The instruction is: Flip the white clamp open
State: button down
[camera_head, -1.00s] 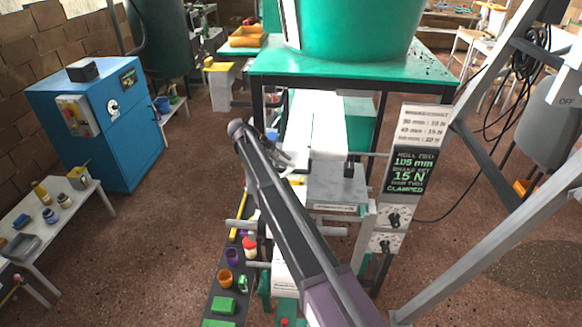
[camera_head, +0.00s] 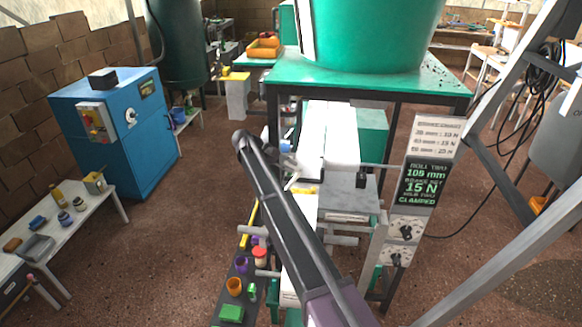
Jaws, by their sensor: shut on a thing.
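My dark arm reaches from the bottom of the picture to an elbow at upper left, over the left side of the paper machine. My gripper (camera_head: 286,161) is small and partly hidden beyond the arm, at the left edge of the white paper web (camera_head: 336,135). It is shut on a small white piece (camera_head: 293,181), which looks like the white clamp. The contact is too small and too covered to see clearly. A yellow part (camera_head: 304,190) lies just below it.
A sign panel (camera_head: 428,180) reading "15 N" and "CLAMPED" stands on the right. A green table (camera_head: 375,90) with a green tub is behind the web. A dark strip (camera_head: 222,305) with small coloured containers runs at lower left. A blue cabinet (camera_head: 150,140) stands farther left.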

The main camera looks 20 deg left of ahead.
jog(key=shift+w, duration=0.15)
jog(key=c, duration=0.6)
grip_release()
jog(key=shift+d, duration=0.1)
jog(key=s+d+f+m+g+y, duration=0.1)
jog(key=s+d, duration=0.3)
jog(key=d, duration=0.5)
jog(key=s+d+f+m+y, duration=0.2)
jog(key=s+d, duration=0.2)
jog(key=d, duration=0.5)
jog(key=s+d+f+m+g+y, duration=0.1)
jog(key=s+d, duration=0.3)
jog(key=d, duration=0.5)
jog(key=shift+s+d+f+m+t+y, duration=0.1)
jog(key=shift+s+d+f+m+y, duration=1.1)
jog(key=shift+s+d, duration=1.45)
jog(key=shift+s+d+f+m+t+y, duration=0.1)
jog(key=shift+s+d+f+m+y, duration=0.7)
jog(key=shift+s+d+y, duration=1.75)
jog(key=shift+s+d+f+m+t+y, duration=0.1)
jog(key=shift+s+d+f+m+y, duration=0.6)
jog(key=shift+s, duration=3.1)
